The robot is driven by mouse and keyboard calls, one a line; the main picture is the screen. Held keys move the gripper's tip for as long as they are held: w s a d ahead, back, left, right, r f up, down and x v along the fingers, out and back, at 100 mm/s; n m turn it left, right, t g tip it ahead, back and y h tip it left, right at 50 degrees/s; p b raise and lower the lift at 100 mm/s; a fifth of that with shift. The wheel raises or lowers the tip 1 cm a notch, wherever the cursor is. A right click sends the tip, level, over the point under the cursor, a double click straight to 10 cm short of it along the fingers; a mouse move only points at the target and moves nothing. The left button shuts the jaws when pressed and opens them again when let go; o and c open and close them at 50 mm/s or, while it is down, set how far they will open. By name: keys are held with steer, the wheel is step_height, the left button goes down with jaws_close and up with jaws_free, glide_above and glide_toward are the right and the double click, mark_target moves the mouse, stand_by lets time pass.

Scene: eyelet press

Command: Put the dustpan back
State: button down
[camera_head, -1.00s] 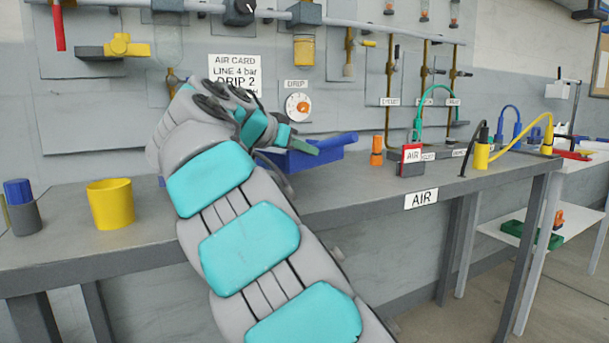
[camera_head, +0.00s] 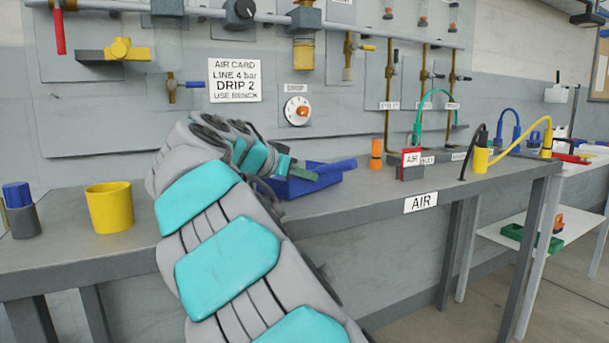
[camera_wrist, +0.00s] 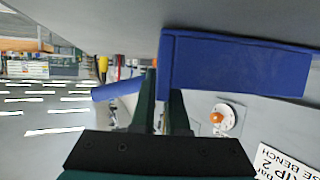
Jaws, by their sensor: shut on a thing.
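The blue dustpan (camera_head: 297,187) is at the bench top in the middle of the head view, with its handle pointing right. In the wrist view the dustpan (camera_wrist: 235,62) fills the upper right, and its handle shows left of the fingers. My gripper (camera_head: 302,173) is shut on the dustpan. In the wrist view the dark green fingers of my gripper (camera_wrist: 163,85) reach up to it between pan and handle. The exact grip is partly hidden. The dustpan is at or just above the bench; I cannot tell whether it touches.
Behind stand the wall panel, the air card (camera_head: 235,81) and the DRIP dial (camera_head: 297,110). The bench front is clear.

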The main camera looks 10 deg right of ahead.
steer(key=shift+f, duration=0.1)
steer(key=c, duration=0.9)
jaws_free()
steer(key=shift+r, duration=0.25)
steer(key=v, duration=1.2)
steer(key=shift+w+a+f+b, duration=0.1)
steer(key=shift+b, duration=0.25)
